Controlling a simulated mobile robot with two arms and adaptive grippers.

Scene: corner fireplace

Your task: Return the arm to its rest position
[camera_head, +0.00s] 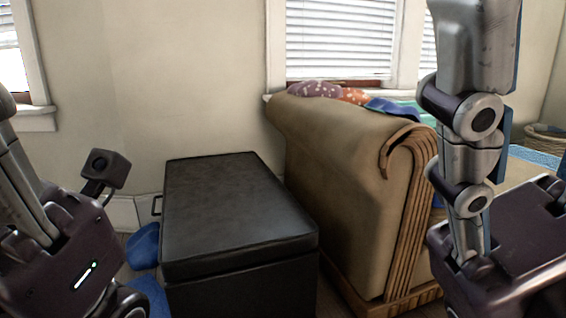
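Parts of my own arm links and body show along the left and right edges. On the left, a grey arm link runs down to a dark housing of mine with a small green-white light. On the right, a grey jointed arm of mine stands upright above another dark housing. I see no fingertips of my left or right gripper, and no object held in the visible parts.
A black leather chest (230,210) stands ahead. Right of it is a tan sofa (330,180) with carved wooden trim, partly behind my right arm. Blue items (143,246) lie on the floor by the chest's left side. A wall (190,80) with windows closes off the back.

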